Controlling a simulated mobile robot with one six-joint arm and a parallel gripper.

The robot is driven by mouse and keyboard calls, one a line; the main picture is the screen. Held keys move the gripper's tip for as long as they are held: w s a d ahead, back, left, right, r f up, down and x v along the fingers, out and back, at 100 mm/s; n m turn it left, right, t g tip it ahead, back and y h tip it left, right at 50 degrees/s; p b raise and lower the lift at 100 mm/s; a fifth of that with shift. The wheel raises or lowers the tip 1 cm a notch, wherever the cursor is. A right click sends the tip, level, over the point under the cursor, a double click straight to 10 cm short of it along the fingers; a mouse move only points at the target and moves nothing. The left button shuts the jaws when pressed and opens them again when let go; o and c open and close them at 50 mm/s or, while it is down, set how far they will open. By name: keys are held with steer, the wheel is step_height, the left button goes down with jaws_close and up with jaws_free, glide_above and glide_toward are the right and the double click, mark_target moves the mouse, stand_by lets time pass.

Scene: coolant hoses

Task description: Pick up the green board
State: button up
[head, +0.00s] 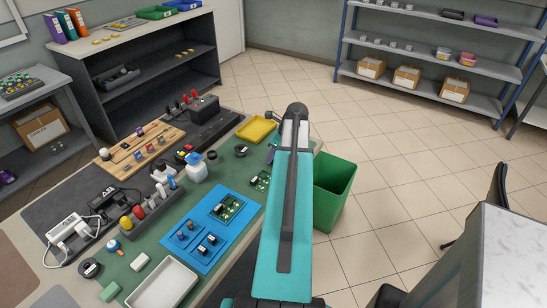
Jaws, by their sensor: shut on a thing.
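A green circuit board (228,208) with a white part and dark parts lies on a blue mat (206,255) on the workbench. A second, smaller green board (260,181) lies on the green bench top to its right, close beside my arm. My teal arm rises through the middle of the head view and covers part of the bench's right side. My gripper is not visible; the arm appears to hide it. I cannot see what is between its jaws.
A green bin (332,188) stands on the floor right of my arm. The tiled floor beyond is clear.

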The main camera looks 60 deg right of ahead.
steer(key=shift+r+b, duration=0.45)
steer(key=shift+r, duration=0.8)
steer(key=shift+s+a+r, duration=0.1)
steer(key=shift+s+r, duration=0.1)
steer(key=shift+s, duration=0.05)
steer(key=s+a+b, duration=0.1)
steer(key=s+a, duration=0.2)
steer(key=s, duration=0.4)
steer(key=s+a+r+b, duration=0.1)
steer(key=s+a+b, duration=0.1)
steer(key=s, duration=0.5)
steer(key=shift+a+r, duration=0.25)
steer(key=shift+a, duration=0.45)
